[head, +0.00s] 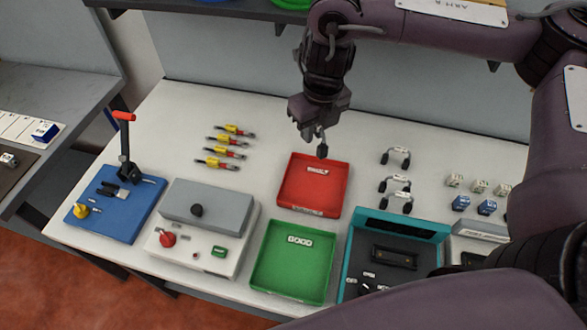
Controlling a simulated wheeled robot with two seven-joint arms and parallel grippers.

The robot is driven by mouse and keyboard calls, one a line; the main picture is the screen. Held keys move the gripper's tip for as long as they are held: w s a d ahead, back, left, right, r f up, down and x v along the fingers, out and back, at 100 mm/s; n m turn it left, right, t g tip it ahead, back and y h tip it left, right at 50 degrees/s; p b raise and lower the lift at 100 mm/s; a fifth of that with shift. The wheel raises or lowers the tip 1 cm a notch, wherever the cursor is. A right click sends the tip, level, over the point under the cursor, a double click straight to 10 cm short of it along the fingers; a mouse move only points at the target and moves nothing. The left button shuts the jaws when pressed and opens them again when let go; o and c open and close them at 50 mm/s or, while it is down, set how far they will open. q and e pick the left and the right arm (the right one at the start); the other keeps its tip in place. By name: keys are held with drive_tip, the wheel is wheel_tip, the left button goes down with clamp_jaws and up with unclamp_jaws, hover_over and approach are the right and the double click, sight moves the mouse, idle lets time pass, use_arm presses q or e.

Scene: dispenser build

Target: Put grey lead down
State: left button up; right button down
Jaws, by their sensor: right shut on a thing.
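My right gripper (313,128) is shut on a grey lead, whose dark plug end (322,149) hangs below the fingers. Most of the held lead is hidden by the gripper. It is over the back part of the red tray (300,203), apart from the tray floor as far as I can tell. Several other grey leads with dark ends lie in a column right of the red tray, such as the back one (396,152) and the middle one (395,180). My left gripper is not in view.
A green tray (265,281) stands in front of the red one. A teal-edged case (402,227) is right of it, and a grey-white box with a red knob (168,239) left. A blue lever base (148,212), yellow-red leads (225,142) and small blocks (478,186) share the table.

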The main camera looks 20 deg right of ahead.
drive_tip(key=f+b, duration=0.1)
drive_tip(key=f, duration=0.4)
drive_tip(key=f+b, duration=0.1)
drive_tip(key=f, duration=0.4)
drive_tip(key=s+f+b, duration=0.1)
drive_tip(key=f+b, duration=0.1)
drive_tip(key=f, duration=0.3)
drive_tip(key=shift+d+f, duration=0.2)
drive_tip(key=shift+f, duration=0.05)
wheel_tip(320, 180, down, 4)
drive_tip(key=shift+r+b, duration=0.25)
drive_tip(key=shift+b, duration=0.45)
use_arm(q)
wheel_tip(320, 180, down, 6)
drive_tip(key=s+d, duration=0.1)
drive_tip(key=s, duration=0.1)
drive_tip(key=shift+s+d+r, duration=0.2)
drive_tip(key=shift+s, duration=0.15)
use_arm(e)
drive_tip(key=shift+w+f, duration=0.1)
drive_tip(key=shift+f, duration=0.15)
drive_tip(key=shift+f, duration=0.1)
drive_tip(key=shift+f, duration=0.15)
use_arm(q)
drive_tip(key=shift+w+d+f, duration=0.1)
use_arm(e)
drive_tip(key=c, duration=1.4)
unclamp_jaws()
drive_tip(key=shift+c, duration=0.2)
